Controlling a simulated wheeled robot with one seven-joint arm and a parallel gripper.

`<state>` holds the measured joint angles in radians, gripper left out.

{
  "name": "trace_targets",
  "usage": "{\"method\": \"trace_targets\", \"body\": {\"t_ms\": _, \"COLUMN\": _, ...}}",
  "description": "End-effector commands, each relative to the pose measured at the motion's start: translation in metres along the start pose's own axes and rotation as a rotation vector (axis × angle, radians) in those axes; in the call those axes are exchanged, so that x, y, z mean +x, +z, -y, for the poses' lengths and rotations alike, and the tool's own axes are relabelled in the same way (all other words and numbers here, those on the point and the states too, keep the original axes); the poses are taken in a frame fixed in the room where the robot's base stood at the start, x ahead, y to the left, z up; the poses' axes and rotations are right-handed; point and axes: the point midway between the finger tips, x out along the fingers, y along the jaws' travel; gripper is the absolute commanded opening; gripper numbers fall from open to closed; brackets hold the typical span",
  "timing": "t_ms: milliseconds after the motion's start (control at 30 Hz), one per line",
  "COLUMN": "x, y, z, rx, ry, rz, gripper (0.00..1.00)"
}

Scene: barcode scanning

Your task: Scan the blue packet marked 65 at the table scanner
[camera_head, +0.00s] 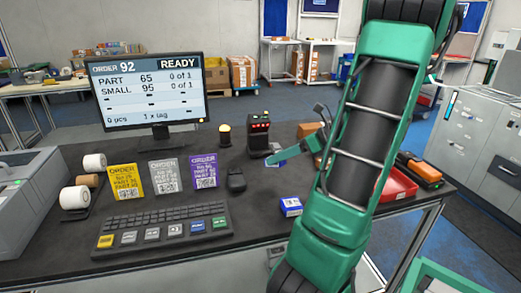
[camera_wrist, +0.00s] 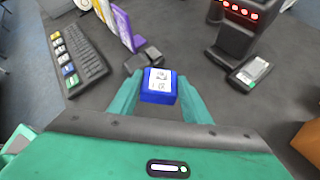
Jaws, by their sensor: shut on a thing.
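My gripper (camera_wrist: 160,100) is shut on a blue packet (camera_wrist: 158,97) with a white label facing the wrist camera; its print is too small to read. In the head view my gripper (camera_head: 272,160) points left, just in front of the table scanner, and its finger mostly covers the packet. The scanner (camera_head: 259,134) is a dark upright unit with red lights; it also shows at the upper right of the wrist view (camera_wrist: 238,14). Another blue box (camera_head: 291,207) with a white label lies near the table's front edge.
The monitor (camera_head: 148,92) reads order 92, READY, part 65, 0 of 1. A red tray (camera_head: 400,184) is at the right, beyond my arm.

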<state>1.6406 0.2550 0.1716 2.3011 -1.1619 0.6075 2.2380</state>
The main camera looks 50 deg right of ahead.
Motion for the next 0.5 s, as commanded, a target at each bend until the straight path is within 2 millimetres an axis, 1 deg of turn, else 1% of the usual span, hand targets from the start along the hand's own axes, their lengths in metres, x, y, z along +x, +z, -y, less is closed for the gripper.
{"method": "trace_targets", "body": {"t_ms": 167, "x": -0.001, "y": -0.001, "z": 0.002, "rx": 0.004, "ry": -0.001, "rz": -0.002, "gripper": 0.17}}
{"method": "trace_targets", "body": {"t_ms": 267, "x": 0.003, "y": -0.002, "z": 0.005, "rx": 0.005, "ry": 0.0, "rz": -0.002, "gripper": 0.17}}
{"method": "trace_targets", "body": {"t_ms": 500, "x": 0.025, "y": -0.004, "z": 0.02, "rx": 0.001, "ry": 0.008, "rz": -0.002, "gripper": 0.17}}
